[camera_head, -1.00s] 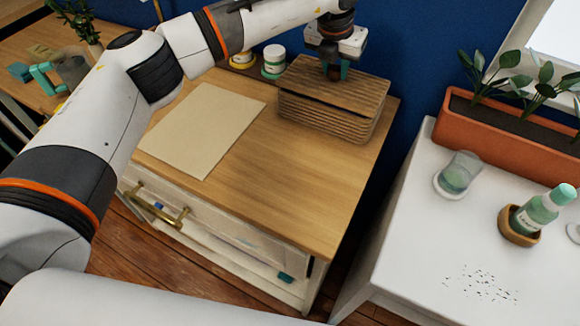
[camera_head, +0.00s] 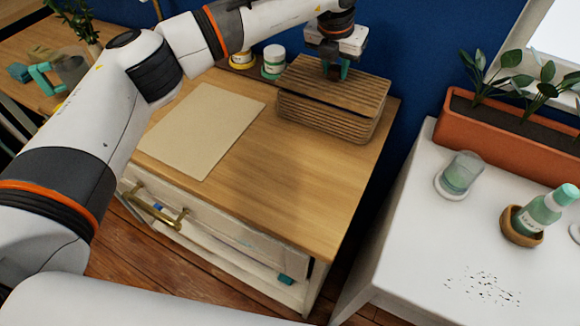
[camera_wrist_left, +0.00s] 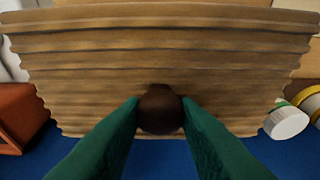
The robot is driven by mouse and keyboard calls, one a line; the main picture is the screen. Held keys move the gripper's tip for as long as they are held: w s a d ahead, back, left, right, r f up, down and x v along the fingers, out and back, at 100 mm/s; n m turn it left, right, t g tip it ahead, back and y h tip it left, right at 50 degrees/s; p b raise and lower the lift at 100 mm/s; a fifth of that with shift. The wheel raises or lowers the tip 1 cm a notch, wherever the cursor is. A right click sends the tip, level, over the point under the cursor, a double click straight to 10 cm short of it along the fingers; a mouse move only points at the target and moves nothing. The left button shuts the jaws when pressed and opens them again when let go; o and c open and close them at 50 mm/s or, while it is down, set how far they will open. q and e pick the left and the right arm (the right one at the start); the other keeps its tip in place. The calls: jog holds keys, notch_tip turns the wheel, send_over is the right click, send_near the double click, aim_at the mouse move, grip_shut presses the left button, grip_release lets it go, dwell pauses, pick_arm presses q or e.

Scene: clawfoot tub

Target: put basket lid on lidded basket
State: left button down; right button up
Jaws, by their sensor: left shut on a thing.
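The basket lid (camera_head: 350,80) is a flat brown ribbed panel. It lies over the top of the lidded basket (camera_head: 328,118), a brown woven box at the back right of the wooden cabinet. The lid looks close to level; I cannot tell whether it is fully seated. My left gripper (camera_head: 336,72) points down over the lid's middle. In the left wrist view its green fingers (camera_wrist_left: 160,112) are shut on the lid's dark round knob (camera_wrist_left: 160,108), with the ribbed lid (camera_wrist_left: 160,60) filling most of the picture. My right gripper is not in view.
A beige sheet (camera_head: 200,130) lies on the cabinet top (camera_head: 270,185). Two small jars (camera_head: 273,62) stand behind, left of the basket. A blue wall is close behind. To the right, a white table (camera_head: 420,235) holds a planter (camera_head: 510,140), a glass (camera_head: 460,172) and a bottle (camera_head: 540,210).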

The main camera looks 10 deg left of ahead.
pick_arm(q)
jog(key=shift+f+b, duration=0.5)
jog(key=shift+f, duration=0.15)
jog(key=c, duration=1)
grip_release()
jog(key=shift+p+v, duration=1.4)
jog(key=shift+v, duration=2.65)
